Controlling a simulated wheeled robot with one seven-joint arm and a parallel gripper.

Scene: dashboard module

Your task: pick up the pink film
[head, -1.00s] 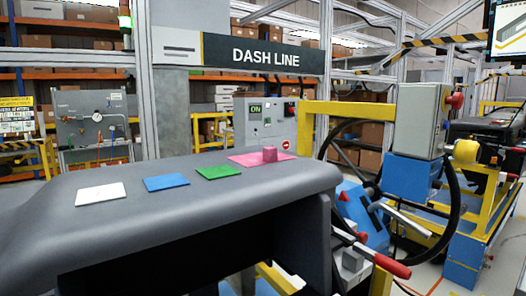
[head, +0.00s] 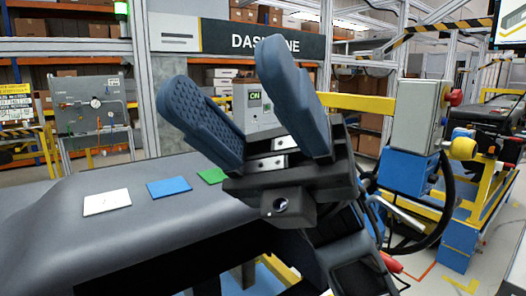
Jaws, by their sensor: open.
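My gripper (head: 228,95) is raised in front of the dashboard in the head view, its two blue padded fingers spread wide and pointing up and to the left. Nothing is between the fingers. The pink film is hidden now behind my gripper and wrist; the earlier frame had it flat at the right end of the dashboard top with a small pink block on it. The grey dashboard (head: 55,225) is seen at the left and below my gripper.
A white card (head: 107,202), a blue card (head: 169,186) and a partly covered green card (head: 211,175) lie on the dashboard top. A yellow frame with a grey control box (head: 417,118) and a blue base stands at the right. The dashboard's left part is clear.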

